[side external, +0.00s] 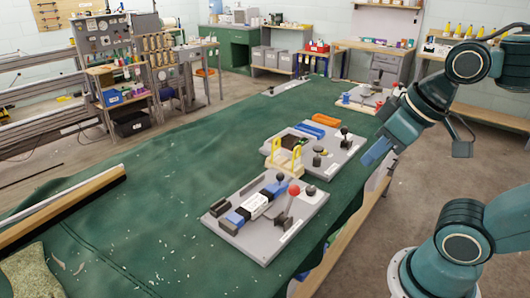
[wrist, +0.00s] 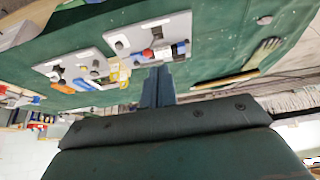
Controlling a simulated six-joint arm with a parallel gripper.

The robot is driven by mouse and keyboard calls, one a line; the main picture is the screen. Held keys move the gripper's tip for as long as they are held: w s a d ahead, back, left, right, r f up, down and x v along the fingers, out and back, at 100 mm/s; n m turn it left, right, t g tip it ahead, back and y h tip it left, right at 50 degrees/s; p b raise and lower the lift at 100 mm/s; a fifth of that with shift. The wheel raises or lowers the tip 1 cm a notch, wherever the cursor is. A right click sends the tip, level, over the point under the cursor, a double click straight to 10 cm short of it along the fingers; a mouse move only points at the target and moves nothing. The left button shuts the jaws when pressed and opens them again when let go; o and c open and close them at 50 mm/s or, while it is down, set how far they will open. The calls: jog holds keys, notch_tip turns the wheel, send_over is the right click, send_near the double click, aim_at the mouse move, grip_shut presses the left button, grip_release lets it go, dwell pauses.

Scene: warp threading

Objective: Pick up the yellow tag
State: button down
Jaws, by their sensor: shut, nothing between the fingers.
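The only yellow thing I make out on the near boards is a yellow piece with two uprights (side external: 285,151) on a pale wooden block. It stands at the left edge of the middle grey board. In the wrist view the yellow piece (wrist: 113,66) shows small, left of the fingers. I cannot tell whether it is the tag. My gripper (side external: 376,153) is shut and empty, its blue fingers to the right of the middle board, apart from the yellow piece. In the wrist view the fingers of my gripper (wrist: 157,75) are together.
A green cloth (side external: 180,180) covers the long table. The near grey board (side external: 258,250) carries a red-knobbed lever (side external: 291,200) and blue and black blocks. The cloth left of the boards is mostly clear.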

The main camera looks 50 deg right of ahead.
jog(key=c, duration=1.5)
grip_release()
jog(key=shift+w, duration=0.1)
jog(key=w+d+r+m+g, duration=0.15)
jog(key=w+d+m, duration=0.3)
jog(key=w, duration=0.45)
jog(key=w+d+r+m+g, duration=0.15)
jog(key=w+d+m, duration=0.3)
jog(key=w, duration=0.45)
jog(key=w+d+f+m+g, duration=0.2)
jog(key=w+d+f+m, duration=0.7)
jog(key=w+d+f, duration=0.4)
jog(key=d, duration=0.3)
jog(key=shift+w+f+g, duration=0.2)
jog(key=shift+w+g, duration=0.05)
jog(key=shift+g, duration=0.05)
